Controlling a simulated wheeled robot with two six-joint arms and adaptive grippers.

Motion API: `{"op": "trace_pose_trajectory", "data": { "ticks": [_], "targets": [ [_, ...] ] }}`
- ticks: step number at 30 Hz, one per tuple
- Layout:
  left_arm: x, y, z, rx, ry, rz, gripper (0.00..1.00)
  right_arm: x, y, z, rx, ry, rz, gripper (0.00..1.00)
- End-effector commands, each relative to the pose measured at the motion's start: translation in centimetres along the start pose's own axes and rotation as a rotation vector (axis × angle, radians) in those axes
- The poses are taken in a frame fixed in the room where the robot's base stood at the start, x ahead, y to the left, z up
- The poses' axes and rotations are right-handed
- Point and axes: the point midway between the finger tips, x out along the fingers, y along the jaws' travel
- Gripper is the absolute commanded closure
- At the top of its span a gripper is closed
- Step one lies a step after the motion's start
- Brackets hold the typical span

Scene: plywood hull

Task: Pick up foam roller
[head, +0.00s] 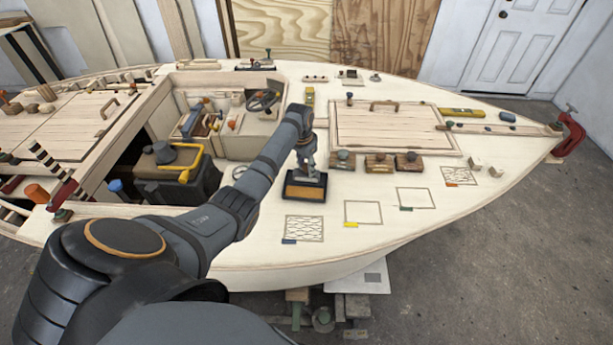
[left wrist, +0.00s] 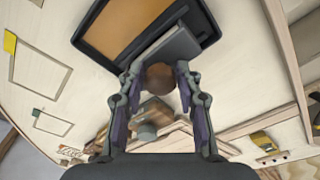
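My left gripper (head: 307,170) points down over a black tray (head: 304,198) with an orange-tan inside. The tray also shows in the left wrist view (left wrist: 98,41). In that view my left gripper (left wrist: 160,76) has its fingertips on both sides of a round brown knob (left wrist: 160,77). The knob belongs to a flat grey block (left wrist: 172,50) at the tray, and the fingers look closed on it. I cannot make out a plain roller shape, so I cannot tell whether this is the foam roller. My right gripper is not in view.
Several knobbed wooden blocks (head: 378,163) stand right of the tray. Marked squares lie on the deck, one patterned (head: 304,229), one empty with a yellow tab (head: 363,212). A hatch (head: 385,130) lies behind. A dark box with a yellow handle (head: 178,175) stands left.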

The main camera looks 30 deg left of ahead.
Motion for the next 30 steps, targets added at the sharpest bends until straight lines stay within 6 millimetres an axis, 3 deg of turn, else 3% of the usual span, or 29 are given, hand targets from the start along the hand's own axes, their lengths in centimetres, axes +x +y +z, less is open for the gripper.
{"op": "trace_pose_trajectory", "data": {
  "ticks": [1,6,19,23,30],
  "targets": [
    [0.0,0.0,0.0,0.000,0.000,0.000,0.77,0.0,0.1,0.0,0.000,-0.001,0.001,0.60],
    [0.0,0.0,0.0,0.000,0.000,0.000,1.00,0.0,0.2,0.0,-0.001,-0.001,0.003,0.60],
    [-0.8,-0.1,-0.2,0.000,0.003,-0.001,1.00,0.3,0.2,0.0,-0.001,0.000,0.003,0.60],
    [-2.9,-0.1,-0.5,0.000,0.006,-0.002,1.00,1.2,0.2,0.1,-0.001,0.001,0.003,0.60],
    [-9.2,5.1,-0.1,0.003,0.008,-0.001,1.00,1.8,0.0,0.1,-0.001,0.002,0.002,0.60]
  ]
}}
